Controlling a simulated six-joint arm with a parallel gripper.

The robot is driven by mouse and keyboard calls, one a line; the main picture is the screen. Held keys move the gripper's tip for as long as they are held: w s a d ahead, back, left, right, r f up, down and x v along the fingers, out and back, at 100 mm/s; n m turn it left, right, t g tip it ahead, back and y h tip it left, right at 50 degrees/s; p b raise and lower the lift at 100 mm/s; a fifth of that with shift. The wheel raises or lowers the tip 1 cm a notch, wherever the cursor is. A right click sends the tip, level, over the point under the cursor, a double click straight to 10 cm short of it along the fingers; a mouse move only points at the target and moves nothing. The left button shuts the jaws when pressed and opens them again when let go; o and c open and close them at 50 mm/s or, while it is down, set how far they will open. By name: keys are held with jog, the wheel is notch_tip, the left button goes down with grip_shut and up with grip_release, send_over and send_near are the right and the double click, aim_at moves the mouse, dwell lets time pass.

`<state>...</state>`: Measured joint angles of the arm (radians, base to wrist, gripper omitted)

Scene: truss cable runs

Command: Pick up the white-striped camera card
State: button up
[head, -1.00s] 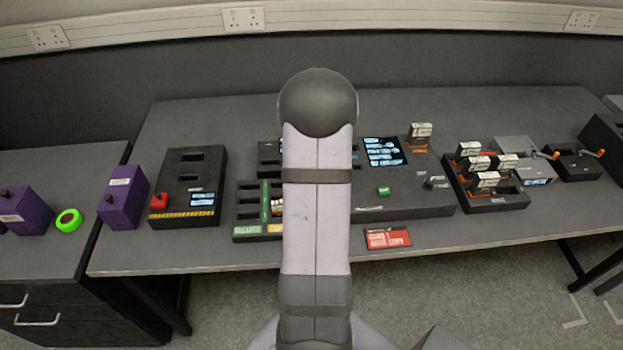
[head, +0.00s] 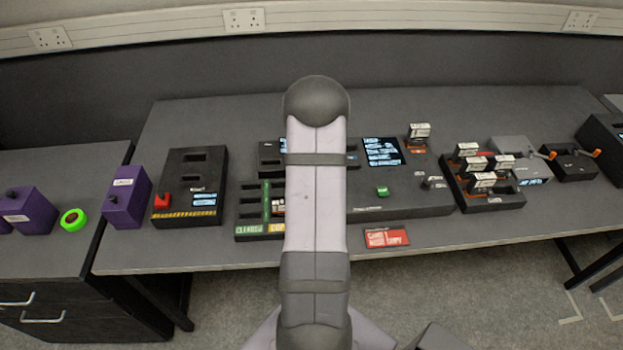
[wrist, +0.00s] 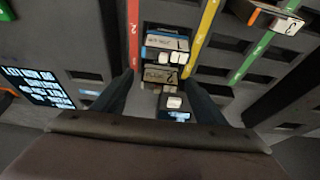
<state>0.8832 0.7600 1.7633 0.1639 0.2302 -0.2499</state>
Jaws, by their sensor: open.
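My gripper (wrist: 160,95) shows in the wrist view, its two dark fingers apart, over a dark slotted tray. Between and just beyond the fingers stand a card with a blue edge and white label (wrist: 167,43) and a grey-tan labelled card (wrist: 160,74). A small piece with a white top (wrist: 174,102) is nearer the palm. I cannot tell which of these, if any, is the white-striped card, or whether a finger touches one. In the head view my arm hides the gripper and part of the slotted tray (head: 250,229).
Other cards stand in a rack (head: 495,203) at the right, and one card (head: 419,130) stands at the back of the central console (head: 400,208). A red sign (head: 387,238) lies at the front edge. A dark box with a red button (head: 161,201) and a purple box (head: 127,197) stand left.

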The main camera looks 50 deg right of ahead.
jog(key=c, duration=1.2)
jog(key=shift+o, duration=0.2)
jog(key=shift+r, duration=0.15)
notch_tip(320, 180, up, 10)
jog(key=b, duration=0.2)
jog(key=shift+b, duration=0.35)
jog(key=s+d+m+p, duration=0.3)
jog(key=s+d+p, duration=0.35)
jog(key=s, duration=0.25)
jog(key=shift+w+d+r+n+p, duration=0.3)
jog(key=shift+d+r+n, duration=0.15)
jog(key=shift+d, duration=0.35)
jog(key=shift+w+d+r+n+p, duration=0.3)
jog(key=shift+d+n, duration=0.25)
jog(key=shift+d, duration=0.25)
jog(key=shift+w+d+r+n+p, duration=0.25)
jog(key=shift+d+r+n, duration=0.25)
jog(key=shift+d, duration=0.3)
